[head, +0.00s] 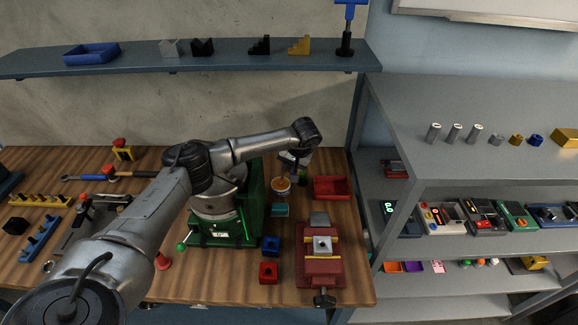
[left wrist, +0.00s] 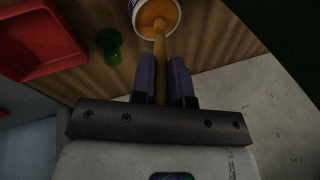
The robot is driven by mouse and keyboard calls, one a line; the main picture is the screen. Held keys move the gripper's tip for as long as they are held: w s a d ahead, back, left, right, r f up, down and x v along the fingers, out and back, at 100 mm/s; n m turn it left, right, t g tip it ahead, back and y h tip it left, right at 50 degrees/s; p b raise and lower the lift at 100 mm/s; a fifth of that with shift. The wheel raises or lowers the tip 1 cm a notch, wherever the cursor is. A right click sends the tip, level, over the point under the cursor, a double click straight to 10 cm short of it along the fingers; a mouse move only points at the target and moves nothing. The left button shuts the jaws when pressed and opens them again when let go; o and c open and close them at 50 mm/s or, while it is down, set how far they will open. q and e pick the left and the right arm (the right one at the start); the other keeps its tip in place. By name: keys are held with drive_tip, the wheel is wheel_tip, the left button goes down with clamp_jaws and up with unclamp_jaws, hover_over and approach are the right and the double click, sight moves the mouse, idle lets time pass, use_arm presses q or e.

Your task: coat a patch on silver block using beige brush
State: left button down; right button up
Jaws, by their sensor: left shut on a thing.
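The silver block (head: 322,246) sits in the jaws of a red vise (head: 320,268) at the bench's front right. My left gripper (head: 293,162) is over the back of the bench, by a white pot (head: 281,191) with orange contents. In the left wrist view, my left gripper (left wrist: 165,82) is shut on the tan handle of the beige brush (left wrist: 160,62). The brush runs into the mouth of the pot, which also shows there (left wrist: 157,17); its bristle end is hidden. The right gripper is not in view.
A red tray (head: 332,188) lies right of the pot, with a small green object (left wrist: 110,45) between them. A green machine (head: 228,228) stands to the left. Blue (head: 271,245) and red (head: 268,272) blocks lie left of the vise. A shelf (head: 190,60) runs above.

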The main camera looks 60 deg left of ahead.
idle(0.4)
use_arm(q)
wheel_tip(320, 180, up, 3)
drive_tip(key=p, duration=0.3)
drive_tip(key=shift+r, duration=0.1)
wheel_tip(320, 180, up, 3)
drive_tip(key=p, duration=0.3)
drive_tip(key=shift+r, duration=0.4)
